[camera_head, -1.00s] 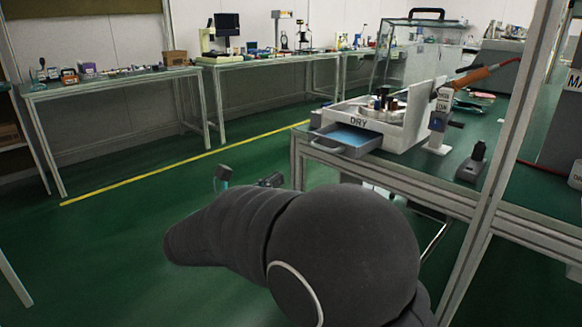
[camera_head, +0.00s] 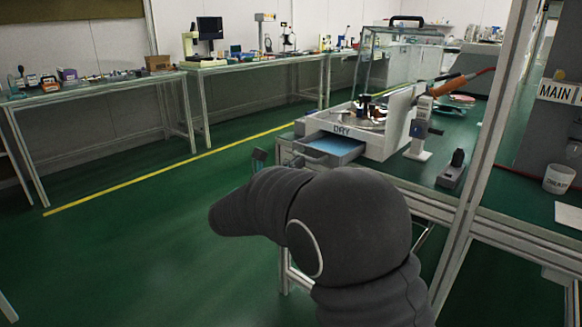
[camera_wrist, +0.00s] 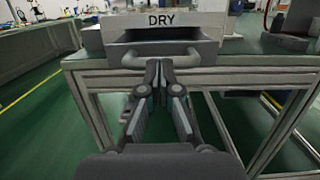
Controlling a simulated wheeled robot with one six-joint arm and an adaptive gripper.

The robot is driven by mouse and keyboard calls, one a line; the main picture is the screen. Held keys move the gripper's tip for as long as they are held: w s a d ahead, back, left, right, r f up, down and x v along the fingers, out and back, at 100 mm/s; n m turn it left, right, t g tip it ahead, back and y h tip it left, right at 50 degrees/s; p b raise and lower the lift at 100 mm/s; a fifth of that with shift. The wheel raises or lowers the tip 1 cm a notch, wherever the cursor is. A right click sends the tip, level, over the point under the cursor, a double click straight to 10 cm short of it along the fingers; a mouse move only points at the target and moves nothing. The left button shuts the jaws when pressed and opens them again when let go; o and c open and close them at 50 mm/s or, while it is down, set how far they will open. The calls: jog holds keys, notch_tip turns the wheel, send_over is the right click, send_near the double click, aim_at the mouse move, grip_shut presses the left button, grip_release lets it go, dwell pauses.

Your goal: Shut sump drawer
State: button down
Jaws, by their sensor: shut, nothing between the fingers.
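The sump drawer (camera_head: 330,148) is a grey tray with a blue inside, pulled out from the front of the white box marked DRY (camera_head: 372,138). In the wrist view its front and bar handle (camera_wrist: 132,59) face me below the DRY label. My gripper (camera_wrist: 161,68) is shut and empty, its fingertips pointing at the middle of the handle. I cannot tell whether they touch it. In the head view my dark arm hides most of the gripper; only a small part (camera_head: 258,158) shows left of the drawer.
The box stands on a metal-framed bench (camera_wrist: 230,80) with a green top. An orange-handled tool (camera_head: 424,98) and a small black device (camera_head: 453,170) are to its right. A frame post (camera_head: 487,150) rises at right. Open green floor lies left.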

jog(key=b, duration=1)
send_near(327, 150)
jog(key=x, duration=0.5)
jog(key=r+x, duration=0.1)
jog(key=x, duration=0.2)
jog(key=shift+s+d+r, duration=0.1)
jog(key=shift+s+d, duration=0.1)
jog(key=shift+d, duration=0.35)
jog(key=shift+w+r, duration=0.1)
jog(key=shift+r, duration=0.1)
